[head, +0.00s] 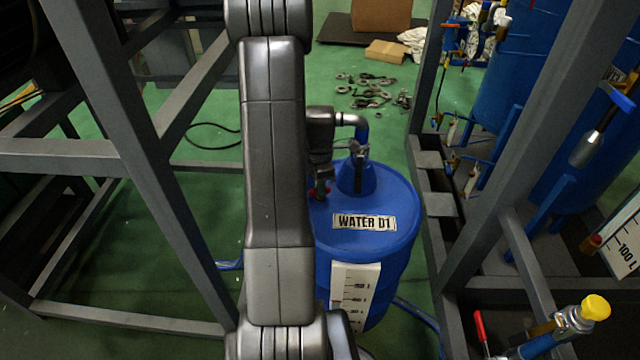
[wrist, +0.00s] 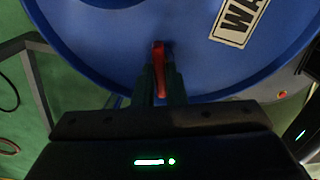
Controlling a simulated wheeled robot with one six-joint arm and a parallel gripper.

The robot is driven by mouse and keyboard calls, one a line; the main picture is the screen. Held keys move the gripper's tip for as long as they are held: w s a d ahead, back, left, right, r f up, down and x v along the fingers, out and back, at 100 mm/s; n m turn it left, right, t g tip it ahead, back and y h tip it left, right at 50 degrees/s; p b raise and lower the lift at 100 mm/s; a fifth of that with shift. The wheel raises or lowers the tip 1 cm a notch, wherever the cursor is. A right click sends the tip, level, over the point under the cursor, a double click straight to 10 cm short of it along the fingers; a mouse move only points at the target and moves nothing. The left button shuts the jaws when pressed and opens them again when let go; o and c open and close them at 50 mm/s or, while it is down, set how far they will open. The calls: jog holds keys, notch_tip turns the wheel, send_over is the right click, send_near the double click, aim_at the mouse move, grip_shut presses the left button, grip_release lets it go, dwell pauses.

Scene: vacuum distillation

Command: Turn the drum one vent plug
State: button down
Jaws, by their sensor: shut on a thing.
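The blue drum labelled "WATER D1" (head: 385,212) stands upright on the green floor, right of my arm in the head view. Its lid (wrist: 110,60) fills the upper part of the wrist view. The red vent plug (wrist: 158,55) sits near the lid's rim; a bit of red also shows in the head view (head: 321,188). My gripper (wrist: 160,75) comes down over the plug, with its fingers shut on the plug's red part. The fingers hide the plug's lower end. In the head view my arm covers the drum's left side.
A blue pipe (head: 352,121) rises from a blue cone on the lid, close to my gripper. Grey steel frames stand left (head: 150,170) and right (head: 505,150) of the drum. Several metal parts (head: 370,90) lie on the floor behind it.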

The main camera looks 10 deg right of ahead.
jog(key=shift+n, duration=0.9)
jog(key=c, duration=1.5)
grip_release()
jog(key=shift+r, duration=0.1)
notch_tip(320, 180, up, 14)
jog(key=p, duration=0.2)
jog(key=shift+p, duration=0.35)
jog(key=shift+f, duration=0.25)
notch_tip(320, 180, down, 14)
jog(key=b, duration=0.2)
jog(key=shift+r+b, duration=0.15)
jog(key=shift+b, duration=0.15)
